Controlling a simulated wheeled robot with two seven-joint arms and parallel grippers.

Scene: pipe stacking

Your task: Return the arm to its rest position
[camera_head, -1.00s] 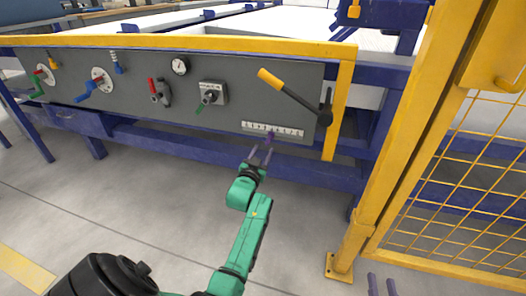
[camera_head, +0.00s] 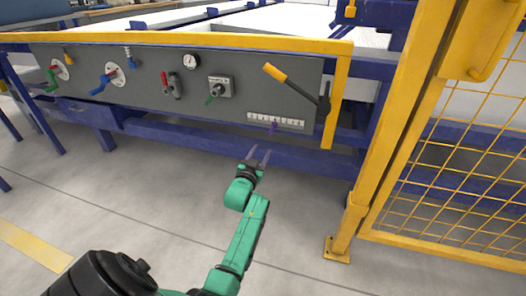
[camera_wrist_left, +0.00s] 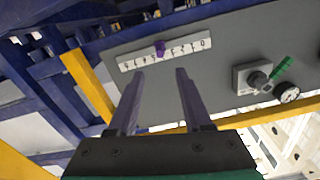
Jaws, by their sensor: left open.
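My left gripper (camera_head: 259,155) is open and empty, on the green arm that reaches up from the bottom of the head view. It is in front of the lower edge of the grey control panel (camera_head: 135,88), below the white scale strip (camera_head: 270,119) with the purple slider (camera_head: 273,128). In the left wrist view its two fingers (camera_wrist_left: 157,76) stand apart with nothing between them. The purple slider (camera_wrist_left: 159,47) and the scale strip (camera_wrist_left: 138,62) show beyond the fingertips, apart from them. My right gripper is out of view.
The panel carries a yellow-handled lever (camera_head: 289,83), a red valve handle (camera_head: 165,80), a blue handle (camera_head: 103,83), a gauge (camera_head: 191,61) and a rotary switch (camera_head: 219,87). A yellow post (camera_head: 397,125) and mesh fence (camera_head: 460,170) stand at right. Floor below is clear.

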